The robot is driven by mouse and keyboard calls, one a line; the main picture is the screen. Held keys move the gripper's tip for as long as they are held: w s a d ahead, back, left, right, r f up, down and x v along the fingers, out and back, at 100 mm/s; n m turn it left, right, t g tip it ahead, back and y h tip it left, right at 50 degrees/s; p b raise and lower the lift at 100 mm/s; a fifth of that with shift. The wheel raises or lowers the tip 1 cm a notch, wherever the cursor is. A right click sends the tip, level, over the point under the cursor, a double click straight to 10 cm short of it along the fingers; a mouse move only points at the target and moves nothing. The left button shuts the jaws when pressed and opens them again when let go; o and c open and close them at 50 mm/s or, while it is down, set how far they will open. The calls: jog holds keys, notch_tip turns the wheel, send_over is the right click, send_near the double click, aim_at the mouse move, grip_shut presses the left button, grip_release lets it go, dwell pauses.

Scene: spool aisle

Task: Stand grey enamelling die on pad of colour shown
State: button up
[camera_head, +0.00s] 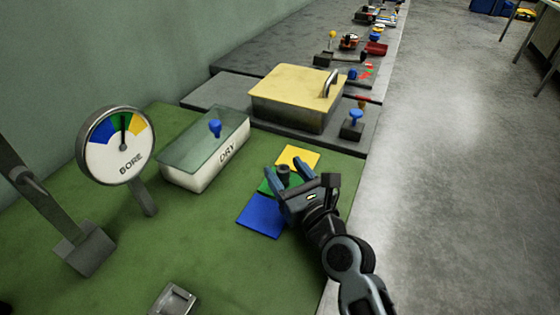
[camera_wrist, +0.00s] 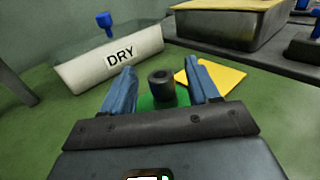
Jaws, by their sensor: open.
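The grey die (camera_head: 283,171) is a dark short cylinder with a hole in its top; it also shows in the wrist view (camera_wrist: 161,88). It stands upright, apparently on the green pad (camera_head: 266,187), which is partly hidden by my gripper. My gripper (camera_head: 284,167) is open, its blue fingers on either side of the die, with gaps visible in the wrist view. The blue pad (camera_head: 262,217) and yellow pad (camera_head: 298,157) lie bare on either side of the green one. The BORE gauge (camera_head: 118,150) has blue, green and yellow sectors; its needle points up into green.
A white box marked DRY (camera_head: 205,168) with a glassy blue-knobbed lid stands left of the pads. A yellow-lidded bin (camera_head: 292,98) is behind. A small metal tray (camera_head: 174,300) is at the front. The green bench top between is clear.

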jog(key=v, duration=0.8)
jog(key=shift+s, duration=0.1)
